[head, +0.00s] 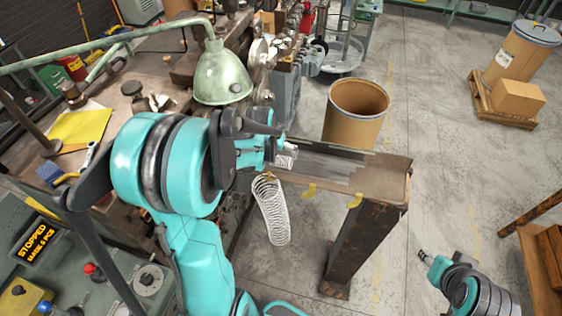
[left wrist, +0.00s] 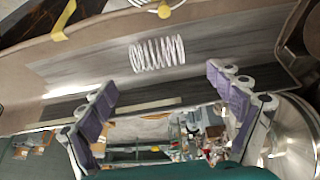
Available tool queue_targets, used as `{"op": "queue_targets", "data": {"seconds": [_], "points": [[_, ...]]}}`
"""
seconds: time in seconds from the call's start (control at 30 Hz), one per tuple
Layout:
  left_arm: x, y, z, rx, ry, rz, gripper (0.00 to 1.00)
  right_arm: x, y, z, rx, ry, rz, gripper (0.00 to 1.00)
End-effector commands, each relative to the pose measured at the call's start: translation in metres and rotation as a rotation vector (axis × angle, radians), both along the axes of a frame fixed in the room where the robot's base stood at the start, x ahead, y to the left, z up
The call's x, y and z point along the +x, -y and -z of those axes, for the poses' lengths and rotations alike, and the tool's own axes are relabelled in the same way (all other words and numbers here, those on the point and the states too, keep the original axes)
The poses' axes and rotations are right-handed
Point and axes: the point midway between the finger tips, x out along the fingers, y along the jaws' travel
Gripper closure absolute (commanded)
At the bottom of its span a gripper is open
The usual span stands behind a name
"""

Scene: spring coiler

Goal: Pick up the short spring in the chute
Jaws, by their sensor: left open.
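The short spring (head: 287,155) is a small silvery coil in the grey-lined chute (head: 335,172), just beyond my left gripper (head: 277,142) and partly hidden by it. In the left wrist view the short spring (left wrist: 158,53) lies lengthwise on the chute floor (left wrist: 225,45). My left gripper's purple-padded fingers (left wrist: 166,92) are spread apart and empty, and the spring shows beyond the gap between them. My right gripper (head: 424,256) is small at the lower right, away from the chute; its jaws are too small to judge.
A longer spring (head: 271,210) hangs from the chute's near edge, tagged with yellow tape. A green lamp (head: 222,75) hangs close over my left arm. A brown drum (head: 356,108) stands behind the chute. A control panel (head: 45,250) reads STOPPED. The floor at right is mostly clear.

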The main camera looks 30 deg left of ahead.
Motion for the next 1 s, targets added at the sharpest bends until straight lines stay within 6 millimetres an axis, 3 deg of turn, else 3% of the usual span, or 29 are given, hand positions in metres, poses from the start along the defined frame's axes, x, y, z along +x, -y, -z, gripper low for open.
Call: {"op": "queue_targets", "data": {"seconds": [0.43, 0.77, 1.0], "points": [[0.023, 0.0, 0.053, 0.001, 0.001, 0.002, 0.09, 0.0, 0.0, 0.003, 0.0, 0.0, 0.0, 0.6], [0.026, 0.0, 0.061, 0.001, 0.001, 0.001, 0.09, 0.0, 0.0, 0.003, 0.0, 0.0, 0.0, 0.6], [0.026, 0.0, 0.061, 0.001, 0.001, 0.001, 0.62, 0.0, 0.0, 0.003, 0.0, 0.0, 0.0, 0.6]]}}
